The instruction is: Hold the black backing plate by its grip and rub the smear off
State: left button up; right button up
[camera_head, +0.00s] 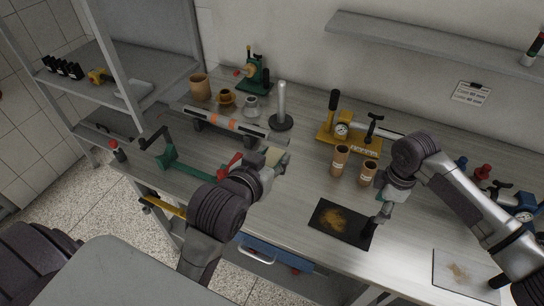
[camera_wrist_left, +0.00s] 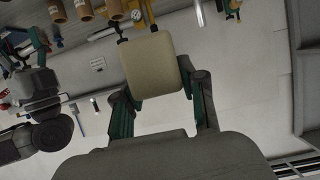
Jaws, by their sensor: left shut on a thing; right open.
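The black backing plate (camera_head: 330,234) lies flat on the bench, front centre, with a yellow-brown smear (camera_head: 335,217) on its middle. Its dark grip (camera_head: 370,229) seems to stand at its right edge, partly hidden by my right gripper. My right gripper (camera_head: 381,215) is open and points down over that edge; I cannot tell whether its fingers surround the grip. My left gripper (camera_head: 274,160) is shut on a beige pad (camera_head: 272,154), held left of the plate and above the bench. The pad fills the space between the fingers in the left wrist view (camera_wrist_left: 152,66).
A pale plate (camera_head: 447,282) with a fainter brown smear lies at the front right. Two brown cardboard tubes (camera_head: 340,160) stand behind the black plate, near a yellow gauge device (camera_head: 355,143). A metal post (camera_head: 281,104) stands behind the pad. The bench around the black plate's left is clear.

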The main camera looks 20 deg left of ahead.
aim_at(372, 226)
jog(key=shift+w+d+r, duration=0.25)
jog(key=shift+d, duration=0.05)
pick_arm(q)
jog(key=shift+f, duration=0.15)
pick_arm(e)
notch_tip(372, 226, down, 12)
jog(key=b, duration=1.3)
pick_arm(q)
notch_tip(372, 226, down, 13)
jog(key=shift+r, duration=0.2)
pick_arm(e)
jog(key=shift+r, duration=0.1)
grip_shut()
